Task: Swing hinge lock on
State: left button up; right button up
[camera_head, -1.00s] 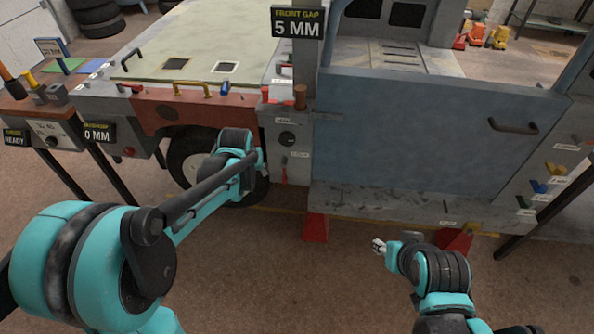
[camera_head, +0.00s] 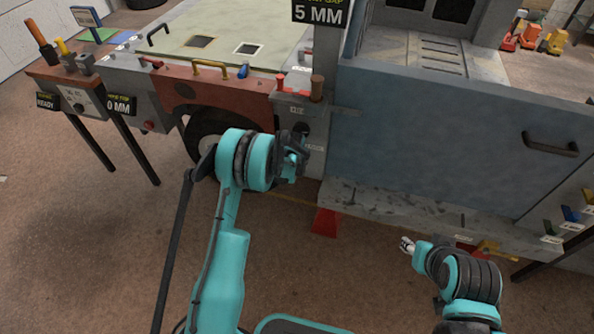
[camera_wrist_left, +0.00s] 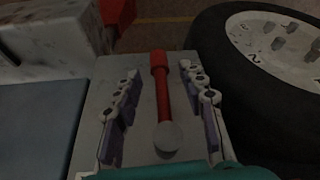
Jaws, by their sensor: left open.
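The red lever (camera_wrist_left: 162,88) shows in the left wrist view, on a grey post face (camera_wrist_left: 145,100), with a pale round end (camera_wrist_left: 167,137). Its red tip points to the picture's top, the side where the floor lies. My left gripper (camera_head: 294,160) is at the grey post beside the blue door in the head view. In the wrist view its open fingers stand one on each side of the lever, with gaps on both sides. The gripper and wrist hide the lever in the head view. My right gripper (camera_head: 406,245) is low, in front of the sill; its opening is too small to judge.
The blue door (camera_head: 440,140) is right of the post, and a wheel (camera_wrist_left: 270,80) stands close by the left gripper. A red stand (camera_head: 325,222) is under the sill. A brown-topped peg (camera_head: 317,88) rises on the post. Signs read 5 MM (camera_head: 318,14) and 0 MM (camera_head: 118,106).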

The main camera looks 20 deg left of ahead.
pick_arm(q)
jog(key=shift+b+x, duration=0.3)
jog(key=shift+x, duration=0.95)
grip_shut()
